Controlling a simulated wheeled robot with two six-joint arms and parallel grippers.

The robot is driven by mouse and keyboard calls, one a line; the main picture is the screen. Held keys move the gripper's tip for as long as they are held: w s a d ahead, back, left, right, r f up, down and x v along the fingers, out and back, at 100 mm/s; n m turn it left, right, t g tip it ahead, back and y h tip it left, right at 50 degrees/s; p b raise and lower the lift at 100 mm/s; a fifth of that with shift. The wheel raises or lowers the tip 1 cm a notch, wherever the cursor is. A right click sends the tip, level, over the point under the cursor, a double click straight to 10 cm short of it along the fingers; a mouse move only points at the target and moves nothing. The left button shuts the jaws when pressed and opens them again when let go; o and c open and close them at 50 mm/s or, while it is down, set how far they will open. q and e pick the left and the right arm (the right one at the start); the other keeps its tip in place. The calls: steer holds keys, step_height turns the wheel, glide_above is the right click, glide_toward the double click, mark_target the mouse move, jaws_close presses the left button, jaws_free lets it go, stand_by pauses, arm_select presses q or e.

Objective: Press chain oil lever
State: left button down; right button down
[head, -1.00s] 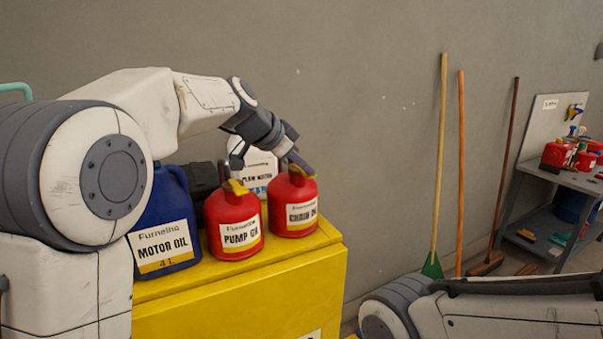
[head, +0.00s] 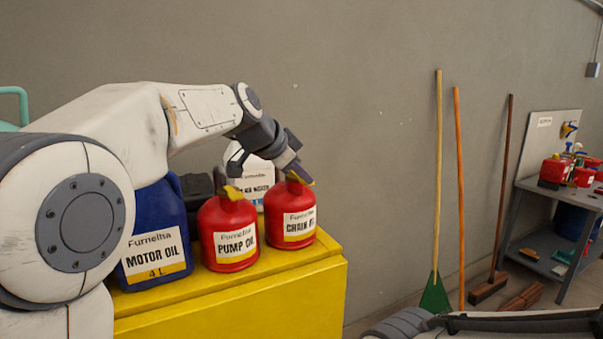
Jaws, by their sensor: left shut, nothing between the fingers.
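The red chain oil can (head: 288,205) stands upright at the right end of the yellow cabinet top, with its label facing me. Its yellow lever (head: 301,178) shows at the top, partly covered by my gripper. My left gripper (head: 300,174) is shut and empty, pointing down right at the top of the can by the lever. I cannot tell whether it touches the lever. My right gripper is out of view; only part of my right arm shows at the bottom right.
The red pump oil can (head: 226,240) with a yellow lever and the blue motor oil jug (head: 153,235) stand left on the yellow cabinet (head: 250,305). A white jug (head: 250,180) is behind. Brooms lean on the wall; a grey shelf (head: 535,235) stands at right.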

arm_select(q)
steer(key=shift+r, duration=0.5)
steer(key=s+a+r+p, duration=0.1)
steer(key=s+a+r, duration=0.1)
steer(key=r, duration=0.3)
steer(key=s+a+r+p, duration=0.1)
steer(key=s+a+r, duration=0.1)
steer(key=r, duration=0.4)
steer(key=shift+s+a, duration=0.15)
steer(key=shift+a, duration=0.7)
